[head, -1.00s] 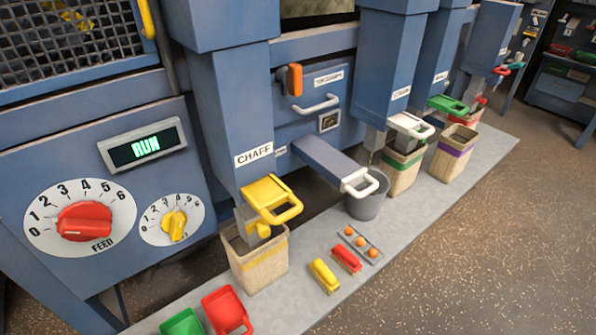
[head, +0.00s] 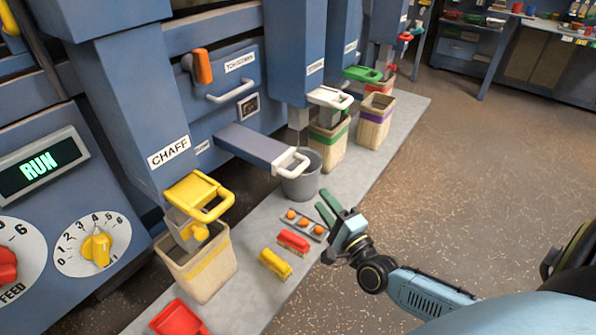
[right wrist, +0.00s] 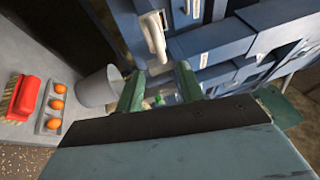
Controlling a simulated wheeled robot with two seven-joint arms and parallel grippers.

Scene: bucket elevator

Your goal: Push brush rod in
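The brush rod, a blue-grey bar (head: 250,146) with a white handle (head: 291,163) at its outer end, sticks out from the machine front over a grey bucket (head: 302,178). The white handle also shows in the right wrist view (right wrist: 154,36), beyond the fingertips. My right gripper (head: 328,207) has green fingers spread apart with nothing between them. It is in front of and to the right of the handle, apart from it. The spread fingers also show in the right wrist view (right wrist: 158,92). My left gripper is not in view.
A tray with orange balls (head: 304,224), a red brush (head: 293,241) and a yellow brush (head: 275,263) lie on the grey platform (head: 262,225). A chaff bin (head: 198,266) stands left. More bins (head: 375,122) stand behind. Open floor lies right.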

